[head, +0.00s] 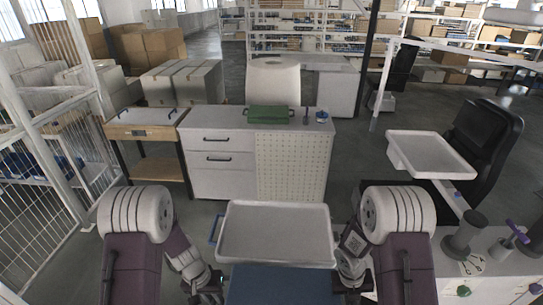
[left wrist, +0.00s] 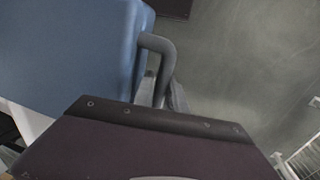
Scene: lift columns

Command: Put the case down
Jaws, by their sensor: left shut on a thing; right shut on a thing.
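The blue case (head: 283,286) shows at the bottom middle of the head view, between my two arms; its lower part is cut off by the frame. My left gripper (head: 212,290) is at its left side and my right gripper (head: 350,283) at its right side. In the left wrist view the blue case (left wrist: 65,50) fills the upper left, with a grey curved handle (left wrist: 160,50) on its side. My left gripper is shut on that handle, its fingers largely hidden. My right gripper is shut on the case's other side; the grasp itself is hard to see.
A white tray-like top (head: 275,232) with a blue side handle lies just beyond the case. Farther on stand a white cabinet (head: 222,180) with a green box (head: 268,114) on it and a wood-topped bench (head: 140,132). At right are another white tray (head: 432,155), a black chair (head: 485,150) and a cluttered table (head: 500,265).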

